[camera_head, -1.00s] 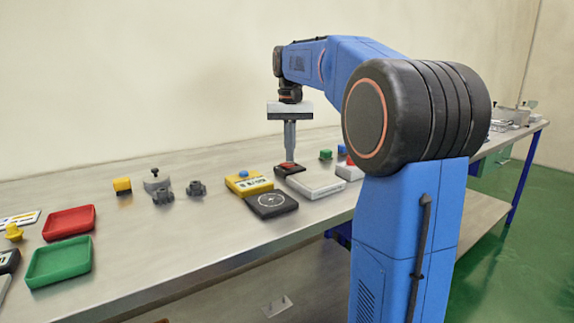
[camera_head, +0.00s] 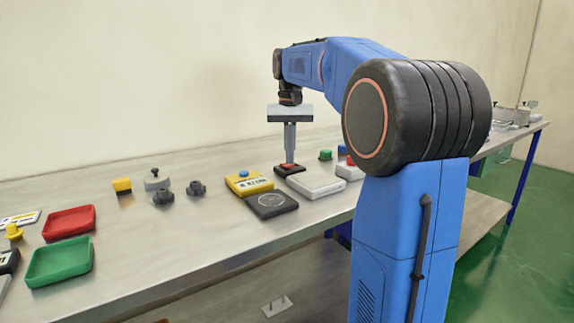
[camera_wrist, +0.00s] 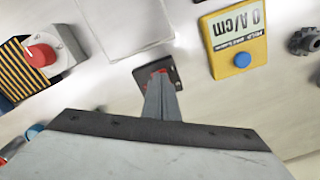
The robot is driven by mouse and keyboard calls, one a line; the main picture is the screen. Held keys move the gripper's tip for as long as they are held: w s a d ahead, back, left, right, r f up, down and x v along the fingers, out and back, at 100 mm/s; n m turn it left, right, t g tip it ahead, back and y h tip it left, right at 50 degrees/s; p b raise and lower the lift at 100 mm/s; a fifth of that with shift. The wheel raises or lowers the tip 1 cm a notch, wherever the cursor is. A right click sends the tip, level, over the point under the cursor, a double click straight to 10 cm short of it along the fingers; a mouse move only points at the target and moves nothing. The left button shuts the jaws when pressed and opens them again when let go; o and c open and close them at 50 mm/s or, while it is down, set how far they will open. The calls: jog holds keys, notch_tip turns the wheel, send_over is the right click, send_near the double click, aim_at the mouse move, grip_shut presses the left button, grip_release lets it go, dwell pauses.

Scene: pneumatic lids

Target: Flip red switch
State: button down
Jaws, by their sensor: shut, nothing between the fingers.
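The red switch (camera_head: 289,165) is a small red rocker on a dark base (camera_head: 292,170) on the workbench. In the wrist view the dark base (camera_wrist: 177,80) and a little of the red switch (camera_wrist: 160,72) show just beyond the fingertips. My gripper (camera_head: 289,161) points straight down over the switch, shut and empty. Its shut fingers (camera_wrist: 162,82) cover much of the switch in the wrist view. The tips are at the switch; I cannot tell whether they touch it.
A yellow meter (camera_head: 249,183) with a blue button and a black square pad (camera_head: 271,204) lie left of the switch. A pale flat box (camera_head: 316,184) lies right. Red (camera_head: 69,223) and green (camera_head: 58,262) trays lie far left.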

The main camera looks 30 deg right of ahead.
jog(key=shift+f, duration=0.35)
dwell(0.3)
jog(key=shift+r, duration=0.1)
notch_tip(320, 180, up, 7)
dwell(0.9)
dwell(0.5)
